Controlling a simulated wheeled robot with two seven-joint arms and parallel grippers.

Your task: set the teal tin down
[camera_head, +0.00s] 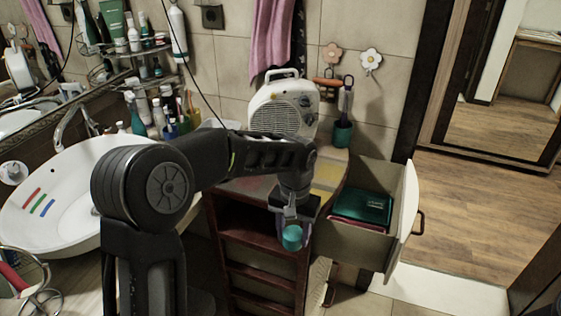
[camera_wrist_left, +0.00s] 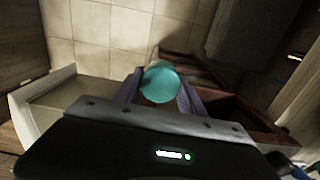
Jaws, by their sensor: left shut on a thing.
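The teal tin (camera_head: 292,238) is small and round and sits between the fingers of my left gripper (camera_head: 291,228). It also shows in the left wrist view as a teal disc (camera_wrist_left: 160,83), with one finger of the left gripper (camera_wrist_left: 158,92) on each side of it. The gripper is shut on the tin and points down. In the head view it hangs in front of the wooden shelf unit (camera_head: 262,245), left of the open drawer. My right gripper is not in view.
The open drawer (camera_head: 340,242) sticks out on the right and holds a dark green box (camera_head: 365,208). A white basin (camera_head: 75,195) is at the left. Tiled floor shows below the drawer.

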